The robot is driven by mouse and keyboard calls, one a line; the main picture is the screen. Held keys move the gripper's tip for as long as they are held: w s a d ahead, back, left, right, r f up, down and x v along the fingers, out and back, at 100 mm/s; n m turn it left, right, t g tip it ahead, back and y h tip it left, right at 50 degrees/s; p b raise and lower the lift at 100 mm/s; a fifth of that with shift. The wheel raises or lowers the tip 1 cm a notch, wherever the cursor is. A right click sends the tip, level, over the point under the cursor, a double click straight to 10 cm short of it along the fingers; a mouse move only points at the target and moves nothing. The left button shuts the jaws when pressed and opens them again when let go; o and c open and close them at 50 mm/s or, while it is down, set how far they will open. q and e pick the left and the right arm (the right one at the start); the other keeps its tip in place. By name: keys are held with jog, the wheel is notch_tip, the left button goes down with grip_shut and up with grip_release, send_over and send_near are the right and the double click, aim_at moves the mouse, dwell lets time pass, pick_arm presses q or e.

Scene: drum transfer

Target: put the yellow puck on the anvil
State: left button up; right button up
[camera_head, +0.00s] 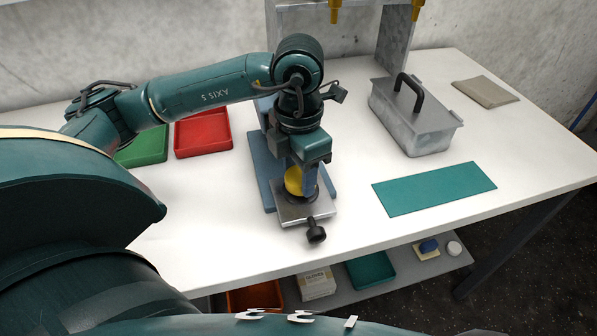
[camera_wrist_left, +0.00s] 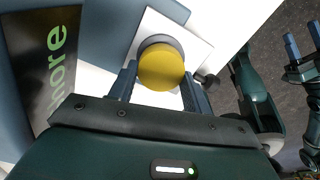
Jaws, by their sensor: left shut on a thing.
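My left gripper (camera_head: 297,190) is shut on the yellow puck (camera_head: 293,181) at the blue press on the table. In the left wrist view the puck (camera_wrist_left: 161,69) sits between the two blue fingers. The dark round anvil (camera_head: 301,198) shows just below the puck, on a bright metal plate (camera_head: 305,214). In the left wrist view a grey rim of the anvil (camera_wrist_left: 160,40) shows past the puck's edge. I cannot tell whether puck and anvil touch. My right gripper (camera_wrist_left: 303,42) shows small at the right edge of the wrist view, fingers apart and empty.
A black knob (camera_head: 316,232) sticks out at the press front. Red (camera_head: 203,133) and green trays (camera_head: 142,154) lie left behind it. A teal mat (camera_head: 434,188) and a grey lidded box (camera_head: 414,118) with black handle are on the right. A shelf (camera_head: 352,291) is below.

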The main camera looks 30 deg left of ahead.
aim_at(298, 177)
pick_arm(q)
jog(key=shift+f, duration=0.45)
jog(key=shift+f, duration=0.25)
jog(key=o, duration=1)
jog(key=shift+r, duration=0.1)
jog(key=shift+c, duration=0.2)
jog(key=shift+r, duration=0.15)
notch_tip(298, 177, up, 12)
jog(key=shift+p, duration=0.45)
